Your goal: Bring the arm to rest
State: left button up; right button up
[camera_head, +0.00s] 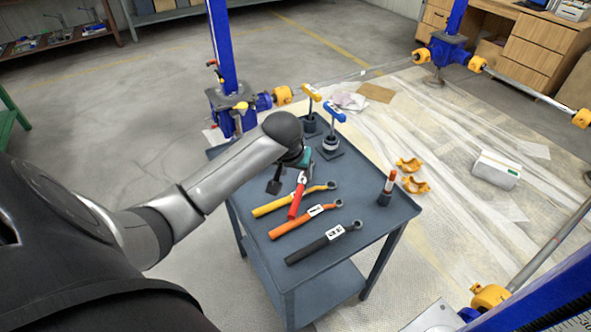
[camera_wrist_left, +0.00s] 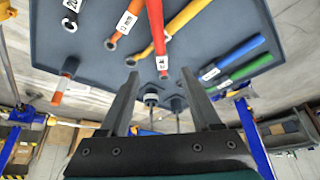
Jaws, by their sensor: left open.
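My left arm reaches in from the left over a blue-grey tool cart (camera_head: 350,240). My left gripper (camera_head: 274,186) points down above the cart, partly hidden by its own wrist. In the left wrist view the two fingers (camera_wrist_left: 160,76) are apart, with nothing held between them. A red-handled tool (camera_head: 297,198) lies close to the gripper, across a yellow wrench (camera_head: 275,206); the red handle (camera_wrist_left: 156,35) also shows in the left wrist view. My right gripper is not in view.
An orange wrench (camera_head: 290,225), black wrench (camera_head: 315,247), and red-topped cylinder (camera_head: 387,186) are on the cart. Yellow (camera_head: 311,93) and blue (camera_head: 334,111) T-handled tools stand at its back. Blue (camera_wrist_left: 236,55) and green (camera_wrist_left: 245,72) handles lie beside the gripper.

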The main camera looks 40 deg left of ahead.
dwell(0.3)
pick_arm(q)
jog(key=s+d+f+m+h, duration=0.1)
jog(key=s+d+f+m, duration=0.35)
jog(key=s+d, duration=0.6)
jog(key=s+d+r+m+g+h, duration=0.15)
jog(key=s+d, duration=0.45)
jog(key=s, duration=0.7)
notch_tip(320, 180, down, 21)
jog(key=s, duration=0.2)
jog(key=s+a+f+g, duration=0.2)
jog(key=s+f, duration=1.2)
jog(key=shift+s+a+m, duration=0.2)
jog(key=shift+s+m, duration=0.1)
jog(key=shift+m, duration=0.1)
jog(key=shift+f+y, duration=0.1)
jog(key=shift+y, duration=0.15)
